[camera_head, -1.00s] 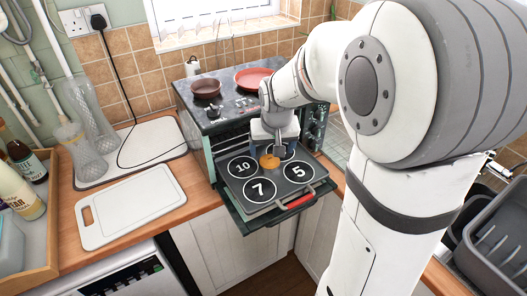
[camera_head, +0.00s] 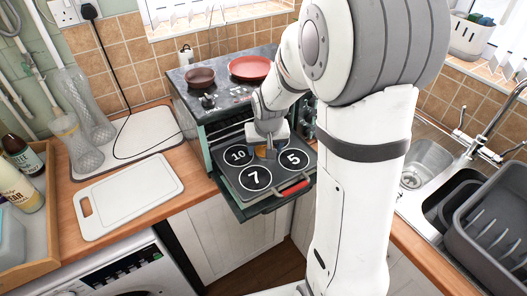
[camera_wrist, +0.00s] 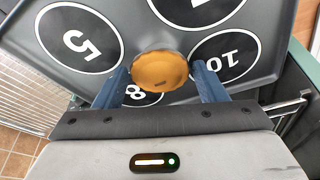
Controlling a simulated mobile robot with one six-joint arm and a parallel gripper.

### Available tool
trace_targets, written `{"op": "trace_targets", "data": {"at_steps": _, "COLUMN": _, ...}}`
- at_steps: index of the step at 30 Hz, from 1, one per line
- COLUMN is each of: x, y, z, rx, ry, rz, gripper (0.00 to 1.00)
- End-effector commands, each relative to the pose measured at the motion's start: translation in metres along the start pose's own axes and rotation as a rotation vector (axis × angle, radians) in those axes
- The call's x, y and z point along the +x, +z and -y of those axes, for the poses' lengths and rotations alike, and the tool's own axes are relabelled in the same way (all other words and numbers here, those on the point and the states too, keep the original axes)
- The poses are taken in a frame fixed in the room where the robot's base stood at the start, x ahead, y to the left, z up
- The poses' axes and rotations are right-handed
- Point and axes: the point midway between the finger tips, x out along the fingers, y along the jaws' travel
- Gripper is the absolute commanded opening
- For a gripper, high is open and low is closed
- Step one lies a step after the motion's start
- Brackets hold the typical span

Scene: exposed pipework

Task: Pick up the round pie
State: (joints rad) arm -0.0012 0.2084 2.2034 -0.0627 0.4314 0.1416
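The round pie (camera_wrist: 160,70) is a small golden-brown disc on the dark baking tray (camera_wrist: 185,42), partly over the circle marked 8 in the wrist view. In the head view the pie (camera_head: 262,153) is mostly hidden by my gripper (camera_head: 267,147). The tray (camera_head: 258,197) rests on the pulled-out oven shelf or door. In the wrist view my gripper (camera_wrist: 161,72) is open, with one blue finger on each side of the pie. Narrow gaps show between fingertips and pie. I cannot tell the exact height of the fingertips above the tray.
A white cutting board (camera_head: 130,198) lies on the left counter. The sink (camera_head: 425,165) is at right.

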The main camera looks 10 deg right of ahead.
Motion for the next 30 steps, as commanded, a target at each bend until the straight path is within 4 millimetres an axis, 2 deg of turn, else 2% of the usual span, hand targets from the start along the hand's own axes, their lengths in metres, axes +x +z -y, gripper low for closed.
{"op": "trace_targets", "data": {"at_steps": 1, "x": 0.0, "y": 0.0, "z": 0.0, "rx": 0.0, "ry": 0.0, "rz": 0.0, "gripper": 0.61}}
{"op": "trace_targets", "data": {"at_steps": 11, "x": 0.0, "y": 0.0, "z": 0.001, "rx": -0.001, "ry": 0.0, "rz": 0.0, "gripper": 0.34}}
{"op": "trace_targets", "data": {"at_steps": 20, "x": -0.004, "y": -0.002, "z": 0.001, "rx": -0.001, "ry": -0.001, "rz": -0.002, "gripper": 0.32}}
{"op": "trace_targets", "data": {"at_steps": 23, "x": -0.016, "y": -0.006, "z": 0.001, "rx": -0.001, "ry": -0.001, "rz": -0.004, "gripper": 0.32}}
{"op": "trace_targets", "data": {"at_steps": 30, "x": -0.063, "y": -0.02, "z": 0.001, "rx": -0.001, "ry": -0.001, "rz": -0.006, "gripper": 0.32}}
